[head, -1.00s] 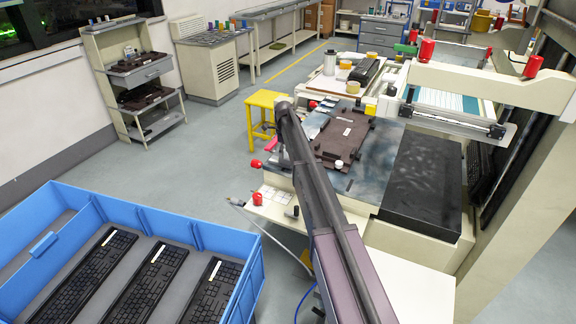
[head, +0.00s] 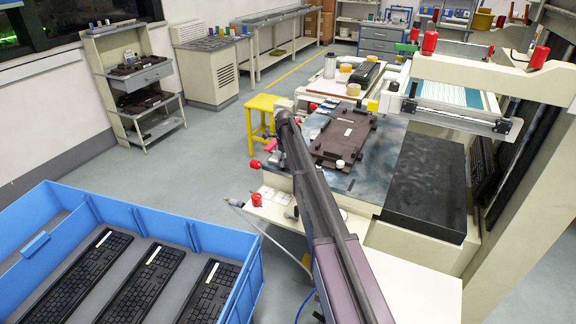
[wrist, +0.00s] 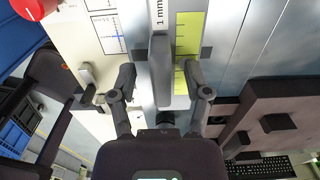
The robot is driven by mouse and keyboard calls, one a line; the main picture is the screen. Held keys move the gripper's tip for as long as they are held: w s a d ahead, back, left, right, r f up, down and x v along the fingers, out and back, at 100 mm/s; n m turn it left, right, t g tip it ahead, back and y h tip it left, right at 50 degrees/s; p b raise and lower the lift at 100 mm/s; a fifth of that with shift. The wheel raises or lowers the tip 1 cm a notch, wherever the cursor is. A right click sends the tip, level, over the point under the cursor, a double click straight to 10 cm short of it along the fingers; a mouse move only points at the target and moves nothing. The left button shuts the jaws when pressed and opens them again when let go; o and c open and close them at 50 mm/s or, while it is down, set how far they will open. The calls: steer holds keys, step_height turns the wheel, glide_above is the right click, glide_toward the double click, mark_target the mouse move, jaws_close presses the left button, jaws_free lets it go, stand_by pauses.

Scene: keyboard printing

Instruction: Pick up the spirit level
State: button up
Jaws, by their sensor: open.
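In the wrist view, my gripper (wrist: 160,76) is open, with one dark finger on each side of a long grey bar (wrist: 159,60). The bar may be the spirit level, but no vial shows, so I cannot be sure. A yellow-green strip with tick marks (wrist: 188,45) lies just right of the bar. I cannot tell whether the fingers touch the bar. In the head view, my arm reaches toward the left edge of the printing bench and hides the gripper and the spot below it.
A brown fixture plate (head: 341,140) lies on the bench beside a black block (head: 428,185). A printing frame (head: 490,85) stands over the bench's right end. A blue crate (head: 200,237) with keyboards stands at the lower left. A red knob (wrist: 35,8) shows in the wrist view.

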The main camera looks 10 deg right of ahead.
stand_by(0.3)
jaws_close()
steer(key=shift+r, duration=0.1)
step_height(320, 180, up, 10)
steer(key=p, duration=1)
stand_by(0.3)
stand_by(0.5)
steer(key=c, duration=0.6)
jaws_free()
jaws_close()
